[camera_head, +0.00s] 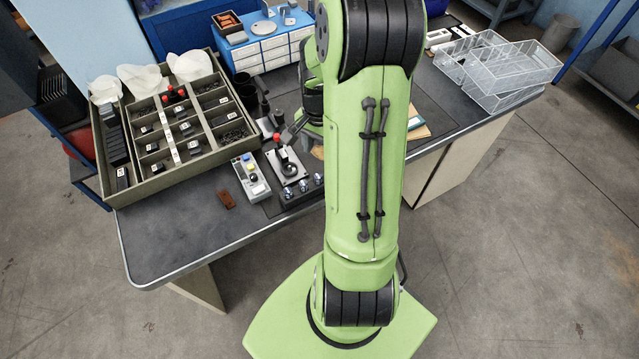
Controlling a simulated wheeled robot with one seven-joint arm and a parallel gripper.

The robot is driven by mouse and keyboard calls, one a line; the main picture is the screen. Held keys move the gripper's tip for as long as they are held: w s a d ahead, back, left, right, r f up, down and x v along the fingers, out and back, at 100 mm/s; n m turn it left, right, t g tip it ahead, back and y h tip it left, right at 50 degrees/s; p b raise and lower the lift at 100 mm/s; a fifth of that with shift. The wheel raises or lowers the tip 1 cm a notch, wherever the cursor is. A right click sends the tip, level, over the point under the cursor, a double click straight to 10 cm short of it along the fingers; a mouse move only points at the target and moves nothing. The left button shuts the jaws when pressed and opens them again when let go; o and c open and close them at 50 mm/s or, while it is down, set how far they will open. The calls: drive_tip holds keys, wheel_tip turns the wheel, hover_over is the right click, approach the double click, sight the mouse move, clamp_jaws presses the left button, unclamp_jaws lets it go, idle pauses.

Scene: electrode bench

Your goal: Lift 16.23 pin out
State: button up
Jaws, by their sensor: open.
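I cannot make out a pin marked 16.23; the labels are too small to read. A large olive tray (157,187) at the left of the bench has many compartments with dark pieces and small white labels. A dark block (300,194) near the front edge holds several shiny round-topped pieces; I cannot tell what they are. My gripper (293,133) is only partly seen, low over the bench beside the red-knobbed lever device. It is open, with no object visible in it. My green arm hides much of the wrist and the bench behind it.
A red-knobbed lever device (288,168) and a button box (250,178) stand near the gripper. A small brown piece (227,200) lies on the grey bench (180,232). Blue-white drawers (265,50) stand behind. Clear bins (510,70) stand right. The front left bench is clear.

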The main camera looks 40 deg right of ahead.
sight(319, 175)
wheel_tip(319, 175, down, 11)
drive_tip(key=b, duration=0.2)
drive_tip(key=shift+w+f+b, duration=0.1)
drive_tip(key=shift+f+b, duration=0.05)
drive_tip(key=shift+b, duration=0.15)
clamp_jaws()
